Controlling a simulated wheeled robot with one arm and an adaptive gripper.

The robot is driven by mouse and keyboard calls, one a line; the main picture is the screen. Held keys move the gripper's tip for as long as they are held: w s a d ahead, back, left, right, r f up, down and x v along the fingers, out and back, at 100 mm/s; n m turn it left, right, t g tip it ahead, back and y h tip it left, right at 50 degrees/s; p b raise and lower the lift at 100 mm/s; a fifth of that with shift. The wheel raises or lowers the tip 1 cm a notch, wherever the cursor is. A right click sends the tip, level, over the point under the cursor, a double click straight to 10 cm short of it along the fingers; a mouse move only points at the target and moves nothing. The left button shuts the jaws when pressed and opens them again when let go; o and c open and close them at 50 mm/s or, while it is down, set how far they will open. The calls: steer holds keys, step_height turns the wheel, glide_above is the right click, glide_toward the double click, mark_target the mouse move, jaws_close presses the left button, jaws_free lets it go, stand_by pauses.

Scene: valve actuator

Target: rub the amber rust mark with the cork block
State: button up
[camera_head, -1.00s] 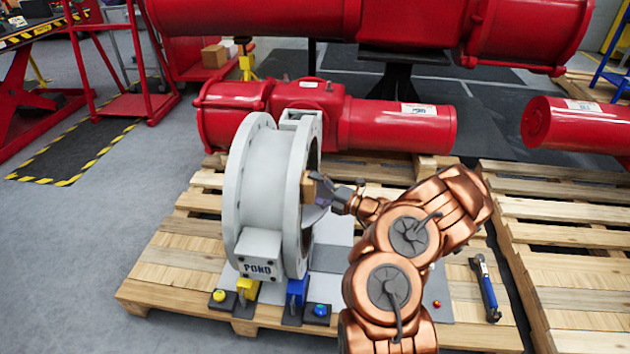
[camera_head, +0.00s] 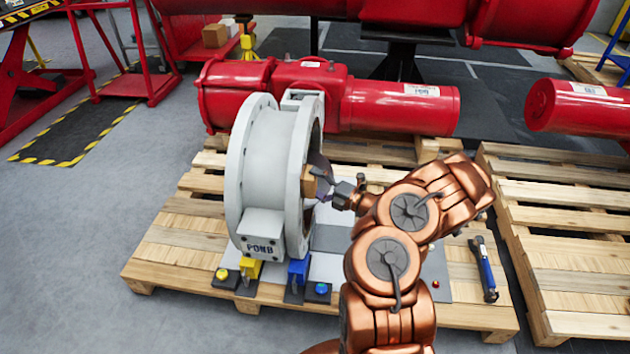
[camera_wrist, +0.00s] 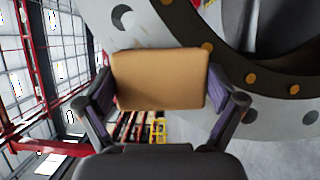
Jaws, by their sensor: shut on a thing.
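The cork block (camera_head: 308,182) is a tan block between my gripper's fingers, by the right face of the upright grey flanged ring (camera_head: 268,165). My gripper (camera_head: 319,184) is shut on it. In the wrist view the cork block (camera_wrist: 160,80) spans the two purple-padded fingers, and the flange (camera_wrist: 150,25) lies behind it. I cannot tell whether block and flange touch. Several amber-brown round spots (camera_wrist: 251,78) sit along the dark inner band of the flange. I cannot tell which, if any, is the amber rust mark; the block may hide it.
The ring stands on a wooden pallet (camera_head: 180,250), held by yellow (camera_head: 250,270) and blue (camera_head: 298,270) supports. A red actuator (camera_head: 400,107) lies close behind. A blue-handled tool (camera_head: 486,270) lies at the pallet's right.

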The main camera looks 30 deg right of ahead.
steer(key=s+d+p, duration=0.3)
steer(key=s+d, duration=0.1)
steer(key=shift+d+p, duration=0.3)
steer(key=shift+d, duration=0.05)
stand_by(0.3)
steer(key=shift+s+d+p, duration=0.55)
steer(key=shift+s+d, duration=0.4)
steer(key=shift+d, duration=0.15)
steer(key=shift+w+a, duration=0.1)
steer(key=w+a+b, duration=0.2)
steer(key=w+a, duration=0.2)
steer(key=a, duration=0.1)
steer(key=shift+w+b, duration=0.25)
steer(key=shift+b, duration=0.1)
stand_by(0.3)
steer(key=shift+w+a+b, duration=0.45)
steer(key=shift+w+a, duration=0.25)
steer(key=shift+a, duration=0.15)
stand_by(1.0)
